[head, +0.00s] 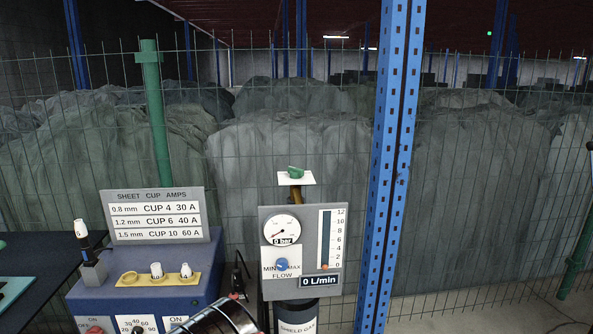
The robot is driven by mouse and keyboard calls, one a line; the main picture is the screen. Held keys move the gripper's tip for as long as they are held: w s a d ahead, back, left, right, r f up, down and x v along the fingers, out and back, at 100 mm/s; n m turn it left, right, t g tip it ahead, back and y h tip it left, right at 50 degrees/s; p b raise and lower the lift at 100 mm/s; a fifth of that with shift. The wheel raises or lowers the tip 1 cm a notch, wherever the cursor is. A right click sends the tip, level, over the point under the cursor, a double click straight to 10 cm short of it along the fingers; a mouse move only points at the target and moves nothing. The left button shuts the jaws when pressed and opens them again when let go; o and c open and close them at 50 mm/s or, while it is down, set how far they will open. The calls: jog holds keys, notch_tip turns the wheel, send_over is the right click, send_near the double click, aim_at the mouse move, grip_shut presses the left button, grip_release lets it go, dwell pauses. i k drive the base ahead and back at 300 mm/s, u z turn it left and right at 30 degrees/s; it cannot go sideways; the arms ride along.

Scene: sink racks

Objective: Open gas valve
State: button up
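The gas valve, a small green knob (296,172), sits on top of a brass-coloured stem with a white plate (297,179) around it. Below it is a grey gauge panel (331,225) on a dark shield gas bottle (297,318). The round dial (282,230) reads 0 bar and the flow display (320,281) reads 0 L/min. A blue flow knob (282,265) is marked MIN and MAX. I do not see my gripper's fingers.
A blue welding machine (140,285) with an amps chart (157,215) stands left of the bottle. A dark table (38,265) is farther left. A blue perforated post (389,150) rises close on the right. A wire mesh fence (290,130) runs behind.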

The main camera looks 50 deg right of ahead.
aim_at(295, 172)
jog(key=i, duration=0.9)
jog(key=u, duration=0.05)
